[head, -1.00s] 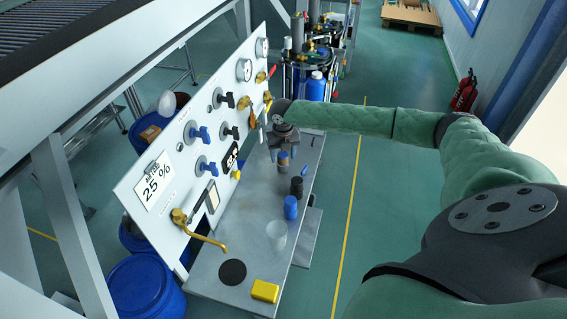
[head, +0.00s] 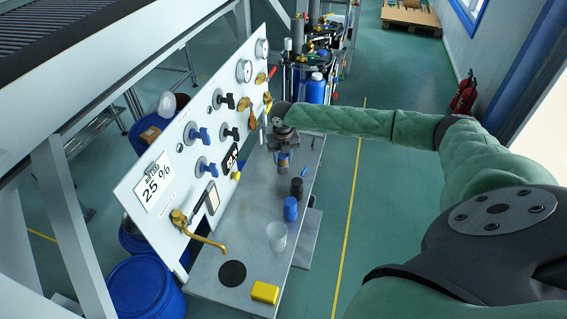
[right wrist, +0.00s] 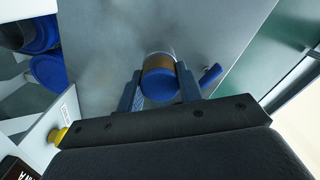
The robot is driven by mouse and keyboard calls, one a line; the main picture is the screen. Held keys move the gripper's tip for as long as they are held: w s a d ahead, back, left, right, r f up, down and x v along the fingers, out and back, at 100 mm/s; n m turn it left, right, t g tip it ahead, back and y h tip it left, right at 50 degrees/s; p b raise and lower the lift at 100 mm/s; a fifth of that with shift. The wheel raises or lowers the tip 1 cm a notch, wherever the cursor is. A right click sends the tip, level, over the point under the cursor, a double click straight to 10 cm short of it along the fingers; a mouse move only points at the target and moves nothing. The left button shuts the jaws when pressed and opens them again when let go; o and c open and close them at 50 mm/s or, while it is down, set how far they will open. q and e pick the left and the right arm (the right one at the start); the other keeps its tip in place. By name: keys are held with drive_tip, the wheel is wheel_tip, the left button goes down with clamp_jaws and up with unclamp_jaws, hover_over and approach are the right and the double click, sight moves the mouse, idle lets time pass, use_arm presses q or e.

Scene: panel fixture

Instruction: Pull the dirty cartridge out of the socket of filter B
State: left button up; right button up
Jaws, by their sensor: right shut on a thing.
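My right gripper (head: 283,153) points down over the far part of the grey bench. Its two fingers are shut on a cartridge (head: 283,164) with a blue cap and a brownish body. The right wrist view shows the cartridge (right wrist: 160,82) between the fingertips (right wrist: 160,92), blue cap towards the camera and a pale ring at its far end. I cannot tell whether its lower end still sits in a socket or stands clear. No label for filter B is readable. My left gripper is in neither view.
On the grey bench (head: 215,295) stand a black cylinder (head: 297,187), a blue-capped container (head: 290,209) and a translucent cup (head: 276,236). A black disc (head: 232,273) and a yellow block (head: 265,292) lie nearer. A white panel (head: 172,205) with valves and gauges rises along the left.

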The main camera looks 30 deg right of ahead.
drive_tip(key=shift+r, duration=0.1)
drive_tip(key=shift+r+p, duration=2.15)
drive_tip(key=shift+r, duration=0.5)
idle(1.1)
drive_tip(key=shift+r+p, duration=1.8)
drive_tip(key=shift+r, duration=0.6)
drive_tip(key=shift+r, duration=0.1)
wheel_tip(320, 180, up, 7)
drive_tip(key=p, duration=0.2)
hover_over(283, 156)
drive_tip(key=shift+r, duration=0.15)
drive_tip(key=shift+w, duration=0.1)
